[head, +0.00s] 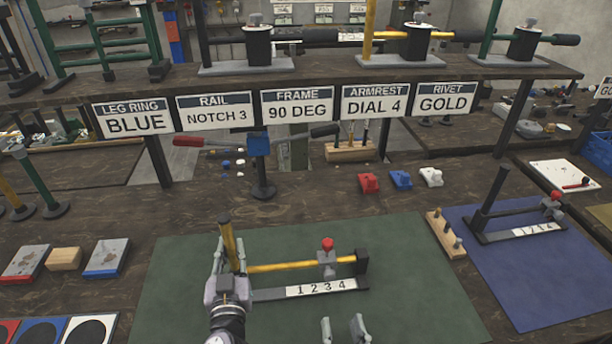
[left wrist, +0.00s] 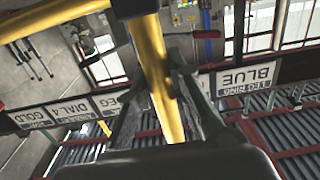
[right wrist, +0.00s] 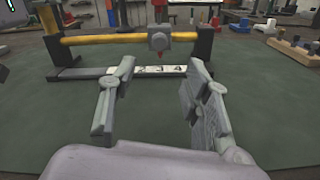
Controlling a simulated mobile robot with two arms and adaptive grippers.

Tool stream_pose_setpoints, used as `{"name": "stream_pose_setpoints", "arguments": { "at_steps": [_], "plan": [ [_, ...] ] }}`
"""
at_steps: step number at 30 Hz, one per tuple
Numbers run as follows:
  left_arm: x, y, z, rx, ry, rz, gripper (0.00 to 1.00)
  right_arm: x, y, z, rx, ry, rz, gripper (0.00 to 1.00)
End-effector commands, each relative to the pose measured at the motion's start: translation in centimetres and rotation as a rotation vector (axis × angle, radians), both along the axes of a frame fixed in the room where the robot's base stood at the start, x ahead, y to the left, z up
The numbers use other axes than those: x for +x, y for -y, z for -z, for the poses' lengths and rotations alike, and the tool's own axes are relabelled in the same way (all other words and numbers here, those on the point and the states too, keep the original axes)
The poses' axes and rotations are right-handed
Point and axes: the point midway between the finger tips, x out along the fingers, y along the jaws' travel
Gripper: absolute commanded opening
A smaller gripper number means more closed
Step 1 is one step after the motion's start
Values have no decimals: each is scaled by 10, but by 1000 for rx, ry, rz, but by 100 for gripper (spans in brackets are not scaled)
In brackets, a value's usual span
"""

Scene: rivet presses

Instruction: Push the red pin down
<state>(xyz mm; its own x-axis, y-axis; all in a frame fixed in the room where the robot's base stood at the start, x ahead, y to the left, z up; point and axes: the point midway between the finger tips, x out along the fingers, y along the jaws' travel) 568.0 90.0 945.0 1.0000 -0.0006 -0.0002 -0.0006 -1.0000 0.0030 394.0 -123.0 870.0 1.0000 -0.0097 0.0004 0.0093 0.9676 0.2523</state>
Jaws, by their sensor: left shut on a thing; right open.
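The red pin (head: 327,243) stands up from a grey slider (head: 327,260) on a yellow rail (head: 285,266). A small red part also shows under the slider in the right wrist view (right wrist: 158,55). Below the rail is a strip marked 1 2 3 4 (head: 320,287). My left gripper (head: 231,252) is shut on the yellow upright post (head: 229,240) at the rail's left end; the post also fills the middle of the left wrist view (left wrist: 160,80). My right gripper (head: 343,324) is open and empty, in front of the strip and apart from the pin.
The fixture stands on a green mat (head: 190,310). A black end post (head: 362,261) closes the rail's right end. A wooden peg block (head: 445,232) and another fixture on a blue mat (head: 560,285) are to the right. The mat's front right is clear.

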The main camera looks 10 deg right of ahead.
Motion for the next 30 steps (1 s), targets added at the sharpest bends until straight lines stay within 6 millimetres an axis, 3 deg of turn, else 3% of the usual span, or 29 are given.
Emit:
{"name": "stream_pose_setpoints", "arguments": {
  "at_steps": [15, 23, 30],
  "plan": [
    [0, 0, -2, -2, 3, 1, 0, 54, -26, -61, -209, -11, 231, 44],
    [0, 0, -2, -2, 3, 0, 0, 69, -29, -69, -254, -35, 257, 44],
    [0, 0, -2, -2, 3, 0, 0, 110, -17, -70, -254, -33, 258, 44]
  ]
}}
